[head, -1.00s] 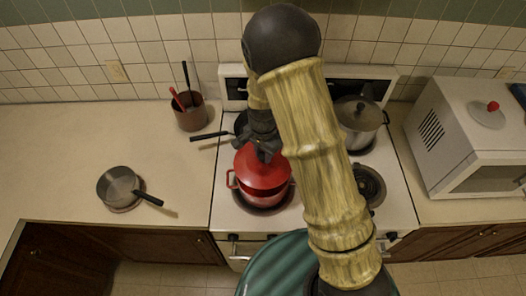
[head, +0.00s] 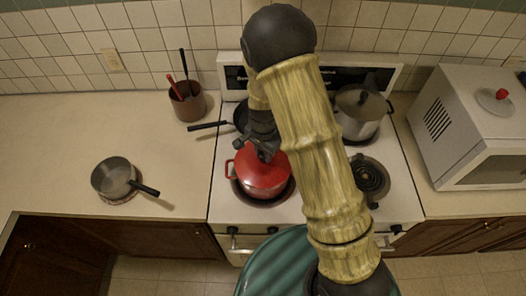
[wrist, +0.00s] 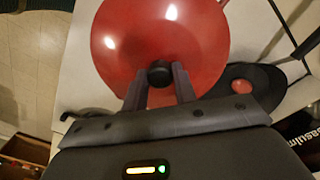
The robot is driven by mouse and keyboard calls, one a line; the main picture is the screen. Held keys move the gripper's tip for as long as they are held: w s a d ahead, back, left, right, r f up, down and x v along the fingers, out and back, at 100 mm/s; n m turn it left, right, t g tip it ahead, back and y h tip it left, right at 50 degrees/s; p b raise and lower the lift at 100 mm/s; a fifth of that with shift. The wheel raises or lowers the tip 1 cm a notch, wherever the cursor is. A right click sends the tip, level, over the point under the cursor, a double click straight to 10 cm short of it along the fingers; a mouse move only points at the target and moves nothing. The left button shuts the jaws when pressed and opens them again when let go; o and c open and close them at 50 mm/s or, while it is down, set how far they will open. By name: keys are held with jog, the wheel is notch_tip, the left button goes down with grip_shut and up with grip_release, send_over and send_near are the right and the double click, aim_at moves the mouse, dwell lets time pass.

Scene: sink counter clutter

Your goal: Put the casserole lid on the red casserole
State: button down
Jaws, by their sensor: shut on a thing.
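The red casserole (head: 250,191) stands on the front left burner of the stove. The red casserole lid (head: 266,174) is on top of it and covers its opening in the head view, with no clear gap showing. The lid (wrist: 160,32) fills the top of the wrist view, with a dark knob. My gripper (head: 262,154) is above the lid. In the wrist view my gripper (wrist: 160,78) is shut on the lid's knob, one finger on each side. The far rim is partly hidden by my gripper and arm.
A steel pot (head: 360,116) with a lid stands on the back right burner. A dark frying pan (head: 241,115) is at the back left. A saucepan (head: 113,177) and a brown utensil pot (head: 188,104) stand on the left counter. A microwave (head: 468,125) is at right.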

aim_at(263, 155)
jog(key=shift+s+f, duration=0.1)
jog(key=shift+f, duration=0.15)
dwell(0.7)
jog(key=c, duration=1)
grip_release()
jog(key=shift+c, duration=0.2)
jog(key=shift+r+b, duration=0.35)
jog(key=shift+r, duration=0.25)
notch_tip(263, 155, up, 16)
jog(key=b, duration=0.3)
